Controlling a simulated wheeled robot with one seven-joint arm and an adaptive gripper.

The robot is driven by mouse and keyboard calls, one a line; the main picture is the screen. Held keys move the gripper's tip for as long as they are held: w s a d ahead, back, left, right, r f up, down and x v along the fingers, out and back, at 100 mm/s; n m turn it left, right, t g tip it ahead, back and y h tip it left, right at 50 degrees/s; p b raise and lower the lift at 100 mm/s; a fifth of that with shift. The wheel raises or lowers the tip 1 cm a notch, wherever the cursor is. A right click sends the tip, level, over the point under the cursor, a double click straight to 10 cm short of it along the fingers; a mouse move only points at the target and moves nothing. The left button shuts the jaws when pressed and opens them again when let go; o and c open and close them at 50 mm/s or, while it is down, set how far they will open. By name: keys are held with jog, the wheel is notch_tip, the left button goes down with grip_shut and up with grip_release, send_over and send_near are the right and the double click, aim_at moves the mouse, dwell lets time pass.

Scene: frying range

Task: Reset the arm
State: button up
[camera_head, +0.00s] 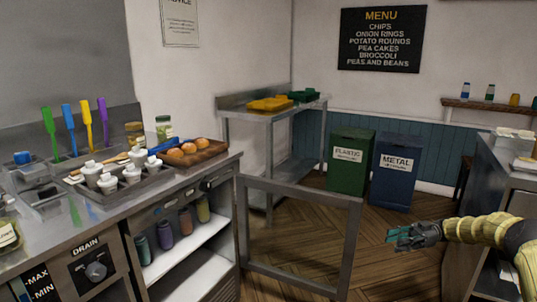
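My gripper (401,237) is at the lower right of the head view, at the end of my yellowish arm, which comes in from the right edge. It points left, out over the wooden floor in front of the bins. Teal fingers show at its tip. The fingers are small in the picture and I cannot tell whether they are apart or together. I see no object held in them.
A steel counter (70,222) with cups and bread rolls runs along the left. An open grey frame door (300,190) stands out from it. A green bin (350,165) and a blue bin (394,172) stand behind my gripper. Another counter (512,165) is at the right.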

jog(key=w+a+f+m+t, duration=0.1)
jog(key=a+f+m+t, duration=0.3)
jog(key=a, duration=0.4)
jog(key=w+a+f+m+t+y, duration=0.1)
jog(key=a+f+m+t, duration=0.3)
jog(key=a, duration=0.5)
jog(key=w+a+f+m+t, duration=0.1)
jog(key=a+f+m+t, duration=0.2)
jog(key=a+t, duration=0.35)
jog(key=s+a+f+m+h, duration=0.45)
jog(key=s+f, duration=0.25)
jog(key=f, duration=0.2)
jog(key=s+a+f+m+h, duration=0.3)
jog(key=s+f+h, duration=0.2)
jog(key=s+f, duration=0.35)
jog(key=s+d+f+m+g+h, duration=0.1)
jog(key=s+d+f+g+h, duration=0.15)
jog(key=s, duration=1.05)
jog(key=s+d+f+m+g+h, duration=0.1)
jog(key=s+d+g+h, duration=0.3)
jog(key=s, duration=1)
jog(key=s+d+f+m+g+h, duration=0.1)
jog(key=s+d+g+h, duration=0.25)
jog(key=s, duration=0.95)
notch_tip(320, 180, up, 19)
jog(key=p, duration=1.9)
jog(key=shift+d+f, duration=0.15)
